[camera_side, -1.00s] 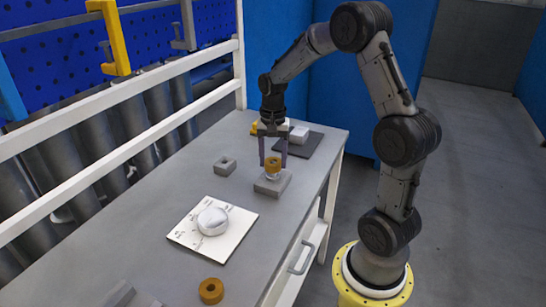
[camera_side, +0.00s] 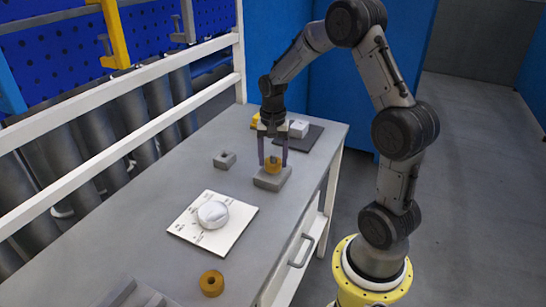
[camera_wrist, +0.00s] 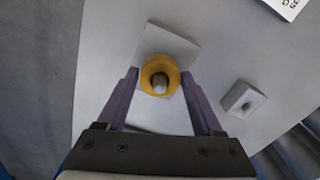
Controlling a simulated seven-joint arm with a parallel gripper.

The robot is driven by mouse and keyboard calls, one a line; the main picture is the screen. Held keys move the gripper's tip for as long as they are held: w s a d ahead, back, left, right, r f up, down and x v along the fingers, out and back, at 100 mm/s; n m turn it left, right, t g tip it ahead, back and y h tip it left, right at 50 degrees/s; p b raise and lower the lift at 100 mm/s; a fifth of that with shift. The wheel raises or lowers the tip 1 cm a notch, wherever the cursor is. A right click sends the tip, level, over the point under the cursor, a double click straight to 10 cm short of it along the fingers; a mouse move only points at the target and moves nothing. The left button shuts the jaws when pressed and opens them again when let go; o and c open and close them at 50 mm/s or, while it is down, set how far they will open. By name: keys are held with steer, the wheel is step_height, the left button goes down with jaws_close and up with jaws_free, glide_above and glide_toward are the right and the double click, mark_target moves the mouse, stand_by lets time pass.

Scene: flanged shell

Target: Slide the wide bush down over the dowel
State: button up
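The wide bush (camera_side: 273,167), an orange-yellow ring, sits around the dowel on a grey block (camera_side: 272,181). In the wrist view the bush (camera_wrist: 148,75) encircles the dowel (camera_wrist: 160,86), whose rounded grey tip shows through its hole. My gripper (camera_side: 272,160) is above the block, with one purple finger on each side of the bush. In the wrist view my gripper (camera_wrist: 160,75) shows a narrow gap between each fingertip and the bush, so it looks open. The bush's underside and its contact with the block are hidden in the wrist view.
A second orange ring (camera_side: 211,283) lies at the table's front. A white plate (camera_side: 190,230) with a round pale piece (camera_side: 213,213) lies left of the block. A small grey block with a hole (camera_side: 224,160) stands behind. A dark mat (camera_side: 305,143) holds a white box (camera_side: 299,128).

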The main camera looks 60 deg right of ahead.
steer(key=o, duration=0.4)
step_height(320, 180, up, 14)
steer(key=shift+f, duration=0.1)
stand_by(0.4)
steer(key=s+a+r+n+t, duration=0.4)
steer(key=a+r, duration=0.4)
steer(key=a, duration=0.4)
steer(key=s+a+f+n, duration=0.2)
steer(key=s+n, duration=0.1)
steer(key=s, duration=0.1)
steer(key=s+a+f+n+t, duration=0.1)
steer(key=s+a+f+n, duration=0.1)
steer(key=s+n, duration=0.1)
steer(key=s+a+f+n, duration=0.2)
steer(key=s+n, duration=0.2)
steer(key=s, duration=0.1)
steer(key=shift+s+a+f+t, duration=0.2)
steer(key=shift+s+f+t, duration=0.1)
